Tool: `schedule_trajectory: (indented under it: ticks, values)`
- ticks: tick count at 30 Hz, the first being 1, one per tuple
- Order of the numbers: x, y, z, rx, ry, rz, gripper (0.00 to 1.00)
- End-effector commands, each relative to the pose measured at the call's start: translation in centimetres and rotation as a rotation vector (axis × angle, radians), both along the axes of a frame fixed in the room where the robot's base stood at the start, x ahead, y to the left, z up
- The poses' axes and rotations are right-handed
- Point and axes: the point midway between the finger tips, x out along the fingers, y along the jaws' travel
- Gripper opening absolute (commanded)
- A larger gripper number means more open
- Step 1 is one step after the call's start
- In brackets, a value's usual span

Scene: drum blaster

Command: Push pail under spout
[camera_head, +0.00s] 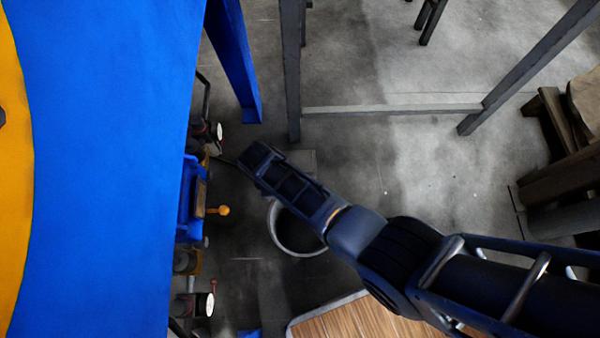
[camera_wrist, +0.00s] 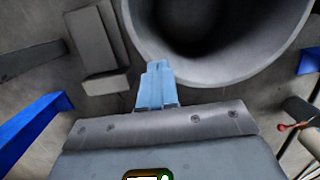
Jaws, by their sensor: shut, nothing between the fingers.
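The pail (camera_head: 279,238) is a grey, round, open vessel standing on the concrete floor, partly hidden under my arm in the head view. In the wrist view the pail (camera_wrist: 255,65) fills the top, with its dark inside visible. My gripper (camera_wrist: 158,66) has its light-blue fingers shut together, with nothing between them. The fingertips overlap the pail's near edge in the picture; I cannot tell whether they touch. In the head view the fingers are not clear at the arm's end. I cannot make out the spout for certain among the fittings.
A large blue machine (camera_head: 110,150) fills the left, with a yellow-knobbed lever (camera_head: 222,210) and red-handled fittings (camera_head: 213,286) at its side. A blue leg (camera_head: 235,60) and a grey frame (camera_head: 390,109) stand beyond. A wooden-topped platform (camera_head: 345,320) lies below the pail.

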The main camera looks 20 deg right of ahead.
Motion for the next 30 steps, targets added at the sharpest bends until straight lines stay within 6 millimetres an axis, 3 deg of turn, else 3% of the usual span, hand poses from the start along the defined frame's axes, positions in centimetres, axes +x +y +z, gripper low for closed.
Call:
schedule_trajectory:
  ticks: [6,17,30]
  values:
    - [0.8,2.5,-0.1,0.0,0.001,0.001,0.0]
    - [1.0,3.0,0.1,0.0,0.001,0.0,0.0]
    - [1.0,3.0,6.6,0.0,0.001,0.0,0.0]
